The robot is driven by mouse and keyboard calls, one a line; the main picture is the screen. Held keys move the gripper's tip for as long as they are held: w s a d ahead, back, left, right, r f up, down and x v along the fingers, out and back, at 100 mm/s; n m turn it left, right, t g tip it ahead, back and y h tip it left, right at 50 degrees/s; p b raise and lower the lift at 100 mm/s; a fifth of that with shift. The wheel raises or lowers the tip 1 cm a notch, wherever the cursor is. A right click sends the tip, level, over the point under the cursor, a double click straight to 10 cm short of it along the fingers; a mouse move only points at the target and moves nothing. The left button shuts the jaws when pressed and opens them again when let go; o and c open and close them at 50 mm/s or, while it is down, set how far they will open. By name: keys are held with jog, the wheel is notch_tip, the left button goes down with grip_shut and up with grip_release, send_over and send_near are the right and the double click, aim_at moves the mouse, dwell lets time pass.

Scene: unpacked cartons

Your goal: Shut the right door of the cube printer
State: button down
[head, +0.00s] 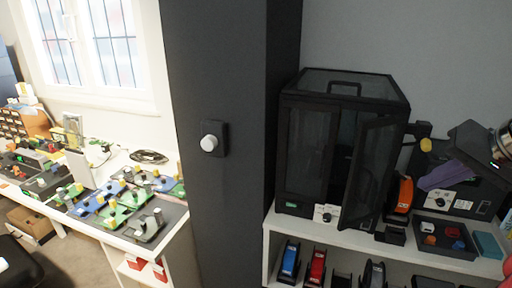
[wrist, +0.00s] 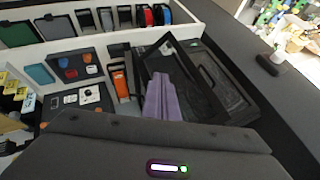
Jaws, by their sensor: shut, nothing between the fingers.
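The cube printer (head: 307,150) is a black box with glass panels and a top handle, standing on a white shelf. Its left door is closed. Its right door (head: 372,170) stands open, swung out toward the front right, with the dark interior showing beside it. My gripper (head: 426,184) has purple fingers, shut and empty, to the right of the open door and apart from it in the head view. In the wrist view the fingers (wrist: 163,77) point toward the dark printer frame (wrist: 215,85); contact with the door cannot be told there.
An orange object (head: 404,194) stands by the printer's right side. A dark tray (head: 460,252) with small items and a teal block (head: 488,245) lie on the shelf to the right. A dark column (head: 225,200) stands left of the printer. Spools (wrist: 146,15) sit on the lower shelf.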

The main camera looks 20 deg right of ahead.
jog(key=w+a+f, duration=0.3)
jog(key=w+f, duration=0.5)
jog(key=w, duration=0.1)
dwell(0.5)
dwell(0.4)
